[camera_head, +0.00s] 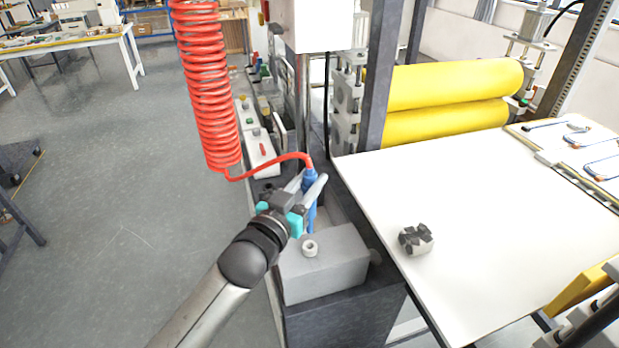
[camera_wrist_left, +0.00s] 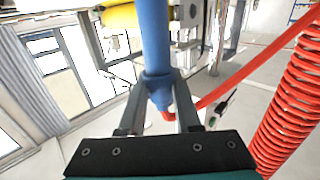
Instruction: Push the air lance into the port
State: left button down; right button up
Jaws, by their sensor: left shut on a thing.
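The blue air lance (camera_head: 310,180) hangs on a red coiled hose (camera_head: 207,90) and stands roughly upright. My left gripper (camera_head: 313,184) is shut on it. In the left wrist view the lance (camera_wrist_left: 154,40) sits between the two fingers (camera_wrist_left: 160,88), with the red hose leaving near them. A pale ring-shaped port (camera_head: 310,248) stands on top of a grey block (camera_head: 325,280). The lance's lower end is just behind and above the port in the picture. A gap shows between them, though the depth is hard to judge. My right gripper is not in view.
A white table (camera_head: 480,230) lies right of the block, with a small black and white object (camera_head: 416,239) on it. Yellow rollers (camera_head: 450,100) stand behind it. A dark post (camera_head: 381,70) rises near the lance. Open floor (camera_head: 120,200) lies to the left.

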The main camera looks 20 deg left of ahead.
pick_arm(q)
jog(key=shift+f+b, duration=1.15)
jog(key=shift+f, duration=0.75)
jog(key=shift+r+p, duration=0.1)
jog(key=shift+p, duration=0.65)
jog(key=shift+f+b, duration=2.1)
jog(key=shift+f, duration=1.1)
jog(key=c, duration=0.5)
grip_release()
jog(key=shift+f, duration=0.1)
jog(key=shift+s, duration=0.1)
jog(key=s+a, duration=0.1)
jog(key=s, duration=0.4)
jog(key=s+a, duration=0.1)
jog(key=s, duration=0.4)
jog(key=s+a, duration=0.1)
jog(key=s, duration=0.3)
jog(key=shift+s, duration=0.4)
